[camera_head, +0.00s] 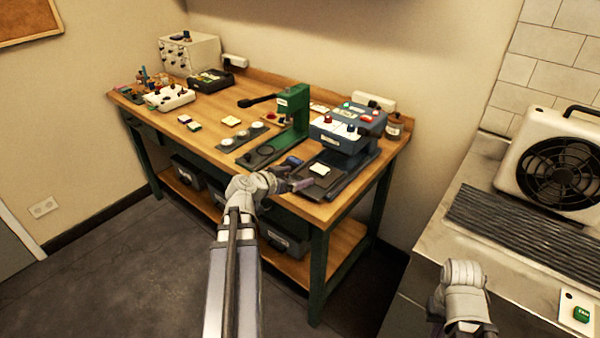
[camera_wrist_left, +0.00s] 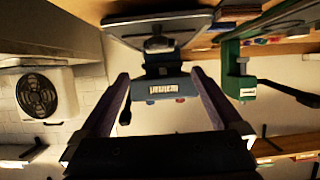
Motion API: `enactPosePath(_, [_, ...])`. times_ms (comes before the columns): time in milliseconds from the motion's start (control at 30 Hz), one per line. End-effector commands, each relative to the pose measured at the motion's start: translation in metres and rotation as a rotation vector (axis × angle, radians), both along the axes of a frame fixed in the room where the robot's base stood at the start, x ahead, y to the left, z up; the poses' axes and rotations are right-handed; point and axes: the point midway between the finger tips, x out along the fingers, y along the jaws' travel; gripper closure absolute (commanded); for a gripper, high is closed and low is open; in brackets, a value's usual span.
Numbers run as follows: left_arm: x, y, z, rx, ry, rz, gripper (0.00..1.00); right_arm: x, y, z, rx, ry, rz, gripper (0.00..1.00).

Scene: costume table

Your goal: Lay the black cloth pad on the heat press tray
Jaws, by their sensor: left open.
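The blue heat press (camera_head: 347,128) stands at the right end of the wooden bench, with a dark tray-like base (camera_head: 352,178) in front of it. A dark flat square (camera_head: 318,184), which looks like the black cloth pad, lies beside this base near the bench's front edge. A small cream piece (camera_head: 320,169) shows at it. My left gripper (camera_head: 300,175) is open, just left of the dark square, with nothing visible between its fingers. In the left wrist view the press (camera_wrist_left: 163,88) shows beyond the open fingers. My right wrist shows at the lower right, but its fingers do not.
A green hand press (camera_head: 290,110) stands left of the heat press, its black lever pointing left. A white control box (camera_head: 170,98), small coloured pads and a jar (camera_head: 394,126) are on the bench. A fan unit (camera_head: 555,165) stands on the right counter.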

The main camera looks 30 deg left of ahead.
Motion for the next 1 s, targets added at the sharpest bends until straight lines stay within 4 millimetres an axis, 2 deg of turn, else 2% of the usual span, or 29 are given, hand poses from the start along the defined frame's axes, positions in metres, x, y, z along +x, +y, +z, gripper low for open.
enactPosePath(267, [0.000, 0.000, 0.000, 0.000, 0.000, -0.001, 0.00, 0.000, 0.000, 0.000, 0.000, 0.000, 0.000, 1.00])
enactPosePath(367, [0.002, -0.012, -0.003, -0.007, 0.017, -0.023, 0.00, 0.000, 0.000, 0.000, 0.000, 0.000, 0.000, 1.00])
enactPosePath(467, [0.009, -0.048, -0.015, -0.030, 0.078, -0.087, 0.00, 0.000, 0.000, 0.000, 0.000, 0.000, 0.000, 1.00])
enactPosePath(567, [0.013, -0.104, -0.033, -0.058, 0.186, -0.181, 0.00, 0.000, 0.000, 0.000, 0.000, 0.000, 0.000, 1.00])
enactPosePath(667, [0.008, -0.171, -0.057, -0.079, 0.338, -0.279, 0.00, 0.000, 0.000, 0.000, 0.000, 0.000, 0.000, 1.00])
enactPosePath(700, [0.002, -0.196, -0.067, -0.080, 0.408, -0.312, 0.00, 0.000, 0.000, 0.000, 0.000, 0.000, 0.000, 1.00])
enactPosePath(800, [-0.018, -0.253, -0.090, -0.067, 0.581, -0.372, 0.00, 0.000, 0.000, 0.000, 0.000, 0.000, 0.000, 1.00])
enactPosePath(900, [-0.045, -0.299, -0.109, -0.025, 0.751, -0.397, 0.00, 0.000, 0.000, 0.000, 0.000, 0.000, 0.000, 1.00])
enactPosePath(1000, [-0.076, -0.335, -0.123, 0.042, 0.906, -0.386, 0.00, 0.000, 0.000, 0.000, 0.000, 0.000, 0.000, 1.00])
